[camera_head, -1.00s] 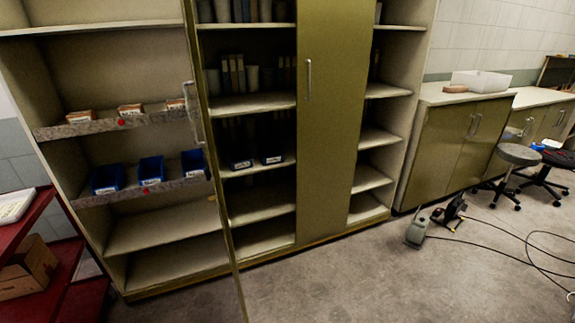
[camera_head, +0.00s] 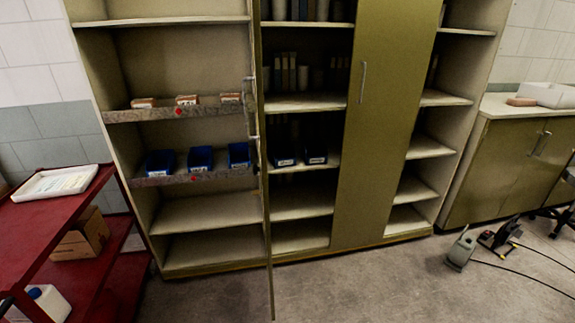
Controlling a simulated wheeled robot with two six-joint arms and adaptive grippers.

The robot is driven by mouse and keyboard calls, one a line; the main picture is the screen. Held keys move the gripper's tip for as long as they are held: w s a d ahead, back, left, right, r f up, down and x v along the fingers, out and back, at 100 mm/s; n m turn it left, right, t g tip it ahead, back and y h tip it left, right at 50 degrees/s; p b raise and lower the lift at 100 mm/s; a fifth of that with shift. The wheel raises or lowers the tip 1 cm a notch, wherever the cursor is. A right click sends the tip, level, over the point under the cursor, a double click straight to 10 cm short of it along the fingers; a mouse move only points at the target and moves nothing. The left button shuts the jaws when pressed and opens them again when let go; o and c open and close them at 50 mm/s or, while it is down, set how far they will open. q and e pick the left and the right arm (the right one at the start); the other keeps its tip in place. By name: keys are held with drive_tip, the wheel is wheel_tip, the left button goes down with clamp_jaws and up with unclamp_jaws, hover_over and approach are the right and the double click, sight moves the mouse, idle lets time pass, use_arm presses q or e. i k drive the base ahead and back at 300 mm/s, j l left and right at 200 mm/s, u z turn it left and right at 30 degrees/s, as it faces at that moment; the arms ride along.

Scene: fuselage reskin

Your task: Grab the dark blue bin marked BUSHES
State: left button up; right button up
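Several dark blue bins stand on the cabinet's middle shelf in the head view. In the open left bay are a left bin (camera_head: 160,163), a middle bin (camera_head: 201,158) and a right bin (camera_head: 239,154), each with a small white label on its front. Two darker bins, one (camera_head: 284,157) beside another (camera_head: 316,154), stand in shadow in the bay to the right. The labels are too small to read, so I cannot tell which is marked BUSHES. Neither of my grippers is in view.
An open cabinet door (camera_head: 268,230) stands edge-on between the two bays. A red cart (camera_head: 60,225) with a white tray (camera_head: 58,182) is at the left. Grey equipment (camera_head: 461,249) with cables lies on the floor at right. The floor before the cabinet is clear.

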sight(314, 151)
drive_tip(key=i+l+z, duration=0.4)
drive_tip(key=i, duration=0.3)
drive_tip(key=i+z, duration=0.4)
drive_tip(key=i, duration=0.35)
drive_tip(key=i+u, duration=0.25)
drive_tip(key=u, duration=0.25)
drive_tip(key=i+u, duration=0.25)
drive_tip(key=u, duration=0.2)
drive_tip(key=i+u, duration=0.25)
drive_tip(key=u, duration=0.25)
drive_tip(key=i+l+u, duration=0.2)
drive_tip(key=u, duration=0.3)
